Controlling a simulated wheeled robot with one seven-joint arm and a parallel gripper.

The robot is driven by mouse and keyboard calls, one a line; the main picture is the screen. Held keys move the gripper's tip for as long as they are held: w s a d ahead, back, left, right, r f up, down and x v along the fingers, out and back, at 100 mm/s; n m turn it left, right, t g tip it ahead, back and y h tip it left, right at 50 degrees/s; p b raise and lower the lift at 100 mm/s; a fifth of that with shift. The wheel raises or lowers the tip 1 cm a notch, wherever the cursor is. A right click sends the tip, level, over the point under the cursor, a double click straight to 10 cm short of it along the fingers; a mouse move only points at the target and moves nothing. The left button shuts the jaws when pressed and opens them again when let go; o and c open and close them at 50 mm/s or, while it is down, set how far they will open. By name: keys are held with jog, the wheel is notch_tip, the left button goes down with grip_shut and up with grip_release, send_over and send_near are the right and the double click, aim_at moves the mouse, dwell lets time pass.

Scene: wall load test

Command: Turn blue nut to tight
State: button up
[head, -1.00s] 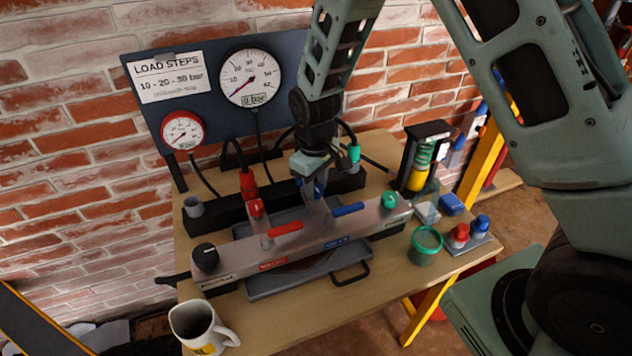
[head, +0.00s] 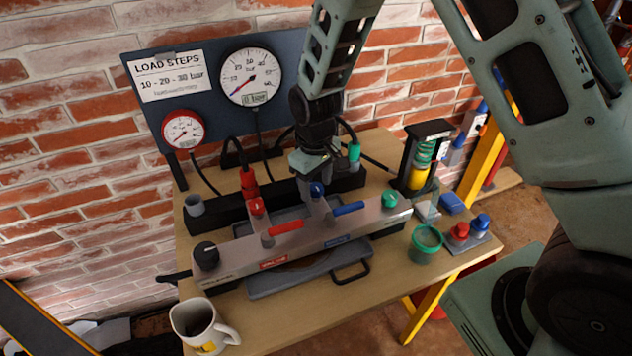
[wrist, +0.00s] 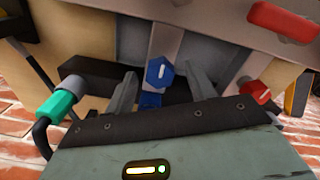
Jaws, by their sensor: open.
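The blue nut (head: 317,189) sits on a grey upright piece behind the long grey manifold (head: 330,235). In the wrist view the blue nut (wrist: 159,72) shows a white mark on its face. My gripper (wrist: 160,80) is open, with one finger on each side of the nut in the picture. I cannot tell how far the fingertips stand from it in depth. In the head view my gripper (head: 314,172) is just behind and above the nut, its fingers mostly hidden. The large gauge (head: 251,77) has its needle at the low end and a display reading 0 bar.
A red nut (head: 256,207) with a red hose fitting stands left of the blue nut. A red lever (head: 286,227) and a blue lever (head: 348,208) lie along the manifold. A green connector (head: 353,152) is close at right. A mug (head: 198,325) stands front left.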

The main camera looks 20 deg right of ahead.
aim_at(315, 187)
notch_tip(315, 187, up, 18)
jog(key=b, duration=0.1)
jog(key=shift+a+f, duration=0.15)
jog(key=shift+f, duration=0.1)
jog(key=shift+s, duration=0.1)
dwell(0.4)
jog(key=s+a+f+n, duration=0.1)
jog(key=s+a, duration=0.2)
jog(key=s, duration=1)
jog(key=s+a+n, duration=0.1)
jog(key=s+a, duration=0.2)
jog(key=s, duration=1)
jog(key=shift+s+f+y, duration=0.35)
jog(key=shift+f+y, duration=0.05)
